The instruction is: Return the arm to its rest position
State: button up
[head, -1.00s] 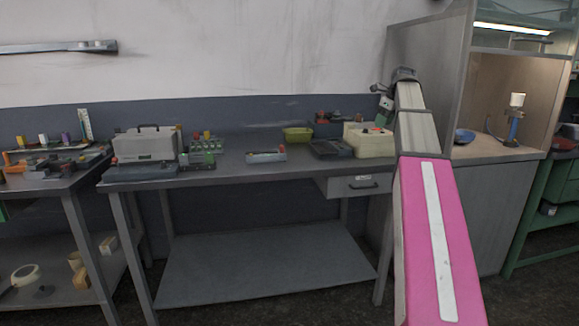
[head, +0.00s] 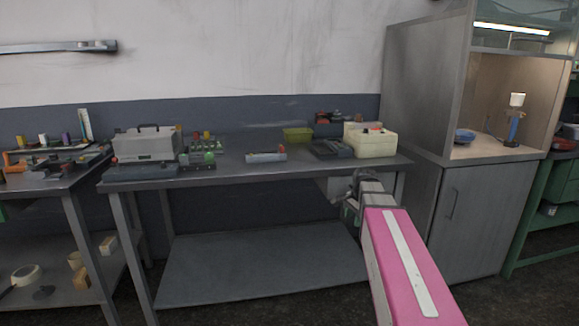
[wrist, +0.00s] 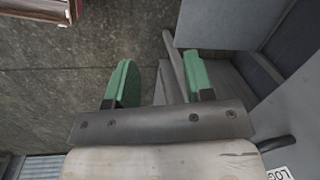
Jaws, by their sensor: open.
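My gripper (wrist: 162,84) shows in the wrist view with two green fingers spread apart and nothing between them. It points down toward the dark floor and the edge of a grey shelf. In the head view my pink and grey arm reaches up from the lower right, and its end is in front of the workbench's right side, below the top. The fingers are hard to make out there.
The grey workbench (head: 230,172) carries a beige box (head: 368,143), a green bin (head: 297,135) and a grey case (head: 147,144). A grey cabinet (head: 470,215) stands to the right, with a blue bowl (head: 464,135) in its lit niche. The lower shelf (head: 260,268) is bare.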

jog(key=s+a+f+n, duration=0.3)
jog(key=s+f+n, duration=0.3)
jog(key=s+f, duration=0.2)
jog(key=s+a+f+n+g+h, duration=0.1)
jog(key=s+a+f+n, duration=0.2)
jog(key=s+f+n, duration=0.3)
notch_tip(320, 180, down, 4)
jog(key=s, duration=0.2)
jog(key=shift+s, duration=0.4)
